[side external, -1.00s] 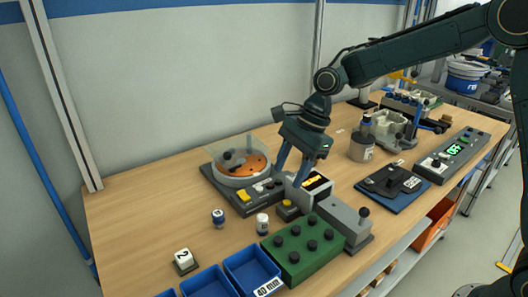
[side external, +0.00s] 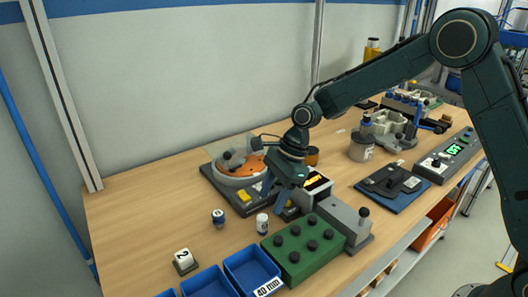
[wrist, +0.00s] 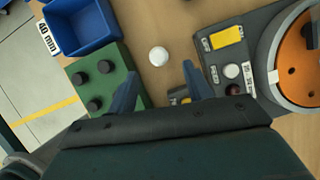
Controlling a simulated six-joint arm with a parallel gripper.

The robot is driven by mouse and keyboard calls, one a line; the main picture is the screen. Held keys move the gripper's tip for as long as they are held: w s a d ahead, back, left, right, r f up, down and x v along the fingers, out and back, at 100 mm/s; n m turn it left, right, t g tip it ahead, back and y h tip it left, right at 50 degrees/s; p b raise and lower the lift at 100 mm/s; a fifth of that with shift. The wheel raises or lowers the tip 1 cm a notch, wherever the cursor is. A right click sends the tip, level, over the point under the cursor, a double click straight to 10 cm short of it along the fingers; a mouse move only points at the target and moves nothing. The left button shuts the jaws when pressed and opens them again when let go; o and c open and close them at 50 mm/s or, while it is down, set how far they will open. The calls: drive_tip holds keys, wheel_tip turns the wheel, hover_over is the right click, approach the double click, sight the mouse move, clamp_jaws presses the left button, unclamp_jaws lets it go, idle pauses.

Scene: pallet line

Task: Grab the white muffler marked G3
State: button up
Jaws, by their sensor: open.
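A small white cylinder (side external: 262,223), likely the white muffler, stands upright on the bench left of the green block. Its dark marking is too small to read. In the wrist view its round white top (wrist: 158,56) lies just beyond and between my fingertips. My gripper (side external: 272,200) is open and empty, pointing down, above and slightly behind the white cylinder. It also shows in the wrist view (wrist: 161,72), with its two blue fingers apart.
A green block with black knobs (side external: 301,248) and blue bins (side external: 250,268) stand in front. Bench at left is clear.

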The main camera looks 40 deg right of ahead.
sight(263, 216)
drive_tip(key=shift+x, duration=1.8)
drive_tip(key=shift+x, duration=2.6)
drive_tip(key=shift+s+a, duration=0.1)
drive_tip(key=c, duration=1.1)
